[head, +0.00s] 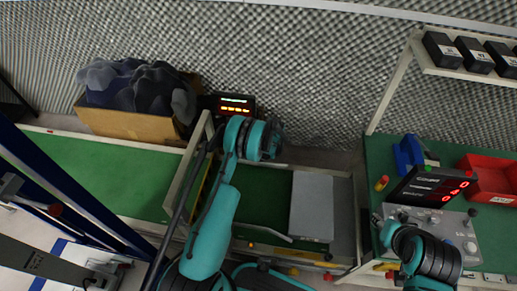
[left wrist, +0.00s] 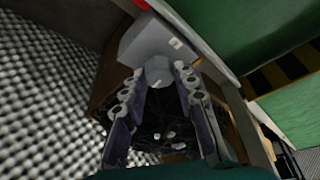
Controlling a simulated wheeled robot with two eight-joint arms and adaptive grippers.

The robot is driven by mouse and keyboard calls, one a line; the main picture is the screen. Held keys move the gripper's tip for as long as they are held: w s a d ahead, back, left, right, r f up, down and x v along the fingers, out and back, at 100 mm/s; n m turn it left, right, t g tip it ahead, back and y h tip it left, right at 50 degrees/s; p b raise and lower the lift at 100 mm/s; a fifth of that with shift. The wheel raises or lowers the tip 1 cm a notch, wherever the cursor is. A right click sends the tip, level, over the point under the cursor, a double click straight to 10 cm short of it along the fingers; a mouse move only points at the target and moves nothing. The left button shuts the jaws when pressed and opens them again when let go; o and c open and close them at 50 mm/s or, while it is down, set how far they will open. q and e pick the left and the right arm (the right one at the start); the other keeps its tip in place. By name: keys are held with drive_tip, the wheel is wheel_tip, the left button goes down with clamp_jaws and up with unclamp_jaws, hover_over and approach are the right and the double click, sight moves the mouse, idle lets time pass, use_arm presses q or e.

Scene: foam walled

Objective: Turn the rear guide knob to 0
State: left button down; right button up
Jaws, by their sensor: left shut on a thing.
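In the left wrist view, a grey rounded knob (left wrist: 158,68) projects from a light grey housing (left wrist: 150,42). The fingers of my left gripper (left wrist: 161,78) are shut on the knob, one on each side. Any mark or pointer on the knob is not readable. In the head view, my left arm reaches to the far side of the green conveyor bed (head: 258,205), and its wrist hides the knob. My right gripper (head: 383,226) is low beside the grey control panel (head: 462,228) at the right; its finger opening is not clear.
A small display (head: 236,105) with green and orange rows stands behind my left wrist. A cardboard box (head: 130,122) of dark foam stands at the back left. A grey plate (head: 312,205) covers part of the bed. A red-digit display (head: 428,187) and red bin (head: 490,178) are right.

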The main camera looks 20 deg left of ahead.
use_arm(q)
drive_tip(key=shift+m+t, duration=0.3)
drive_tip(key=shift+m, duration=0.7)
drive_tip(key=c, duration=1.2)
unclamp_jaws()
drive_tip(key=v, duration=1.2)
drive_tip(key=shift+s+a, duration=0.15)
drive_tip(key=shift+a, duration=0.1)
